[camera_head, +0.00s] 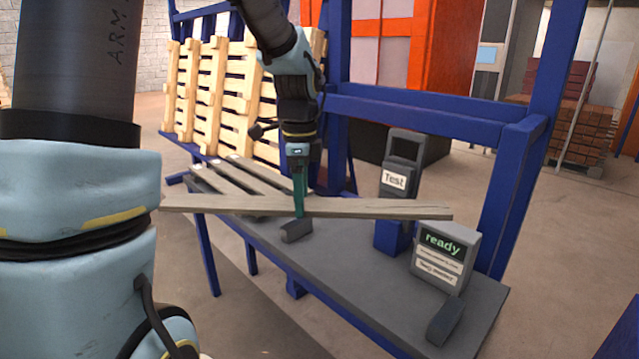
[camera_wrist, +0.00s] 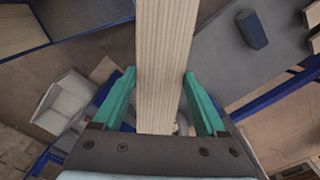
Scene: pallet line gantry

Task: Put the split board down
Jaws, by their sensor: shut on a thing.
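The split board (camera_head: 375,208) is a long, pale grey-brown plank held roughly level above the grey bench (camera_head: 345,265). My gripper (camera_head: 299,205) points down and is shut on the board near its middle. In the wrist view the board (camera_wrist: 166,60) runs up between the two green fingers of my gripper (camera_wrist: 160,100), its near end close to the palm. The split itself cannot be made out. In the wrist view the bench (camera_wrist: 210,60) lies below the board.
Grey slats (camera_head: 225,175) lie at the bench's back left. A small dark grey block (camera_head: 297,231) lies below the board. A "Test" device (camera_head: 395,182), a "ready" box (camera_head: 443,255) and another grey block (camera_head: 446,320) stand on the right. Blue gantry posts (camera_head: 515,185) and upright pallets (camera_head: 225,95) rise behind.

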